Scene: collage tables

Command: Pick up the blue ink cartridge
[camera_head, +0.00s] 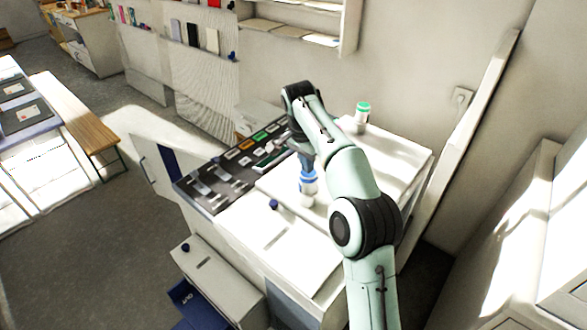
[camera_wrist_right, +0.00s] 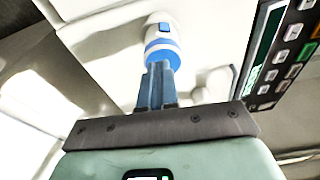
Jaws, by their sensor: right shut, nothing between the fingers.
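The blue ink cartridge (camera_head: 308,188), a white cylinder with blue bands, stands on the white top of the machine (camera_head: 290,243). My right gripper (camera_head: 306,165) points down just above it, and the arm comes in from the lower right. In the right wrist view the cartridge (camera_wrist_right: 163,42) lies just beyond my fingertips (camera_wrist_right: 157,66). The fingers are together with nothing between them. Whether the tips touch the cartridge, I cannot tell. My left gripper is not in view.
A white cartridge with a green top (camera_head: 362,115) stands farther back on the machine. A dark control panel (camera_head: 215,185) with buttons lies left of the cartridge. A small dark blue knob (camera_head: 273,204) is nearby. A wooden bench (camera_head: 88,138) stands at the left.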

